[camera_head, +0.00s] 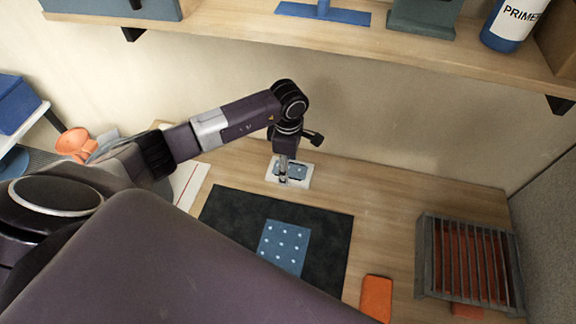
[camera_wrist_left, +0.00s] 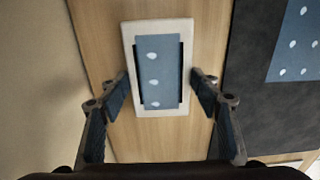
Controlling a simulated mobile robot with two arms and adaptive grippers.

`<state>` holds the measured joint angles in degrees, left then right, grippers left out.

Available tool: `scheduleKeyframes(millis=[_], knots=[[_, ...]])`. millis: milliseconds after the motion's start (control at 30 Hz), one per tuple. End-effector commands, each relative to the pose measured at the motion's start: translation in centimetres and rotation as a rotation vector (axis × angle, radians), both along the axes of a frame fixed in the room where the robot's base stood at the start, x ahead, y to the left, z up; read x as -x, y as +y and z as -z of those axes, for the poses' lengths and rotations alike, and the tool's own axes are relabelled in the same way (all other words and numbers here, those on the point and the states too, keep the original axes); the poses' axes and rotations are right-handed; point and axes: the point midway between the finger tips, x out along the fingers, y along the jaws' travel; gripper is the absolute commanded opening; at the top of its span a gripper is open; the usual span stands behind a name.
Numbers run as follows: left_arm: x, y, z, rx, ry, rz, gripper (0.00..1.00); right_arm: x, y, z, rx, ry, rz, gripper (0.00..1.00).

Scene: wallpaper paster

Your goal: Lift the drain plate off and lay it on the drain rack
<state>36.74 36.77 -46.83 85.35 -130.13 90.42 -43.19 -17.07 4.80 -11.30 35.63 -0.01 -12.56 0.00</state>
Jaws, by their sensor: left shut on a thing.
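A white rectangular plate (camera_head: 301,181) is at the back of the workbench, below my left gripper (camera_head: 284,178). In the left wrist view the plate (camera_wrist_left: 158,25) carries a blue strip with white dots (camera_wrist_left: 158,66), with dark slots along both sides of the strip. The fingers of my left gripper (camera_wrist_left: 162,84) are at the plate's two long edges, shut on it. I cannot tell whether it is clear of the bench. A grey slatted rack (camera_head: 425,258) stands at the right of the bench. My right gripper is not in view.
A black mat (camera_head: 328,228) with a blue dotted sheet (camera_head: 284,247) lies in front of the plate. An orange block (camera_head: 376,297) lies between mat and rack. A wooden shelf (camera_head: 400,52) overhangs the back. Bare bench (camera_head: 375,190) lies between plate and rack.

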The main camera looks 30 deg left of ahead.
Motion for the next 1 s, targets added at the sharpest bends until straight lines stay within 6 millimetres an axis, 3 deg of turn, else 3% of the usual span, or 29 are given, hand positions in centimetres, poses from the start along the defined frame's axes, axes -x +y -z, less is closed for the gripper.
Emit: scheduleKeyframes(millis=[100, 133, 467, 1000], knots=[[0.0, 0.0, 0.0, 0.0, -0.001, 0.0, 0.33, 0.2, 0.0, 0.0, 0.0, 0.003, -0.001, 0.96], [0.0, 0.0, 0.0, 0.0, -0.001, 0.0, 0.55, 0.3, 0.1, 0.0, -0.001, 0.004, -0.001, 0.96], [0.0, 0.0, 0.0, 0.0, -0.001, 0.0, 0.19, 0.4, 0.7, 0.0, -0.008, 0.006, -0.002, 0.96], [-0.1, 0.0, -1.7, -0.001, -0.002, 0.0, 0.19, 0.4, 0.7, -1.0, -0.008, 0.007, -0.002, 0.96]])
